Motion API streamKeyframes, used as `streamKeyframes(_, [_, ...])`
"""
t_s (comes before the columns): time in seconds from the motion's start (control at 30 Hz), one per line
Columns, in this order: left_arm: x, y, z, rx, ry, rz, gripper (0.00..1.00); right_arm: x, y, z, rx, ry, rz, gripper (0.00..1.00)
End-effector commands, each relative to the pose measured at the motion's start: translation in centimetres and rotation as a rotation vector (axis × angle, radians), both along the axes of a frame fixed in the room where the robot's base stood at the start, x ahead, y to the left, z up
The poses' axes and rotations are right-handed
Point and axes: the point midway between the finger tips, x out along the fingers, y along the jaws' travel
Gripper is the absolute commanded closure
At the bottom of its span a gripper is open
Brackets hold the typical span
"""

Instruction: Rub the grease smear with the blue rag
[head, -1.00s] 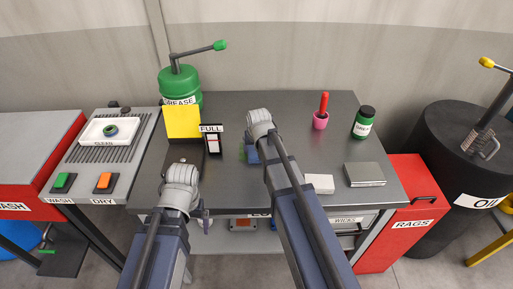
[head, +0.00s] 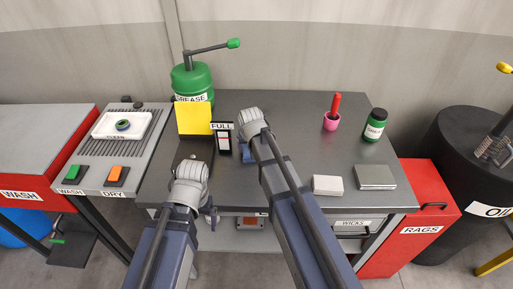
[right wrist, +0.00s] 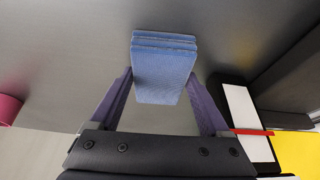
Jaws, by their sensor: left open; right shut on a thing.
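The blue rag (right wrist: 164,75) is a folded stack, clasped between the two purple fingers of my right gripper (right wrist: 160,90) in the right wrist view. It lies at or just above the grey bench top; contact cannot be told. In the head view my right gripper (head: 246,155) is mostly hidden behind its own wrist, beside the FULL gauge (head: 223,140). The grease smear does not show now; the rag and arm cover the spot where a green patch showed before. My left gripper (head: 211,216) is open and empty at the bench's front edge.
A green grease pump (head: 192,80) and a yellow block (head: 194,118) stand at the back left. The bench top's back middle is clear.

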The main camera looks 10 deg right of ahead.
Motion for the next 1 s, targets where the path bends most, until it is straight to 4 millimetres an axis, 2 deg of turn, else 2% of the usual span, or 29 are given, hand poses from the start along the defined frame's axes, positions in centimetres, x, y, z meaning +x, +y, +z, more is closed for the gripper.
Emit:
streamKeyframes(0.03, [0.0,0.0,0.0,0.0,0.0,0.0,0.01,0.2,0.7,-0.1,0.005,0.003,0.004,0.64])
streamKeyframes(0.17, [0.0,0.0,0.0,0.0,0.0,0.0,0.01,0.3,1.4,0.0,0.004,0.003,0.002,0.64])
streamKeyframes(0.5, [0.0,0.0,0.3,0.0,0.0,0.0,0.01,0.3,1.3,0.2,0.001,0.001,0.0,0.64])
streamKeyframes(1.0, [0.0,0.0,0.0,0.0,0.0,0.0,0.01,-0.6,-2.0,0.0,-0.001,0.0,-0.001,0.64])
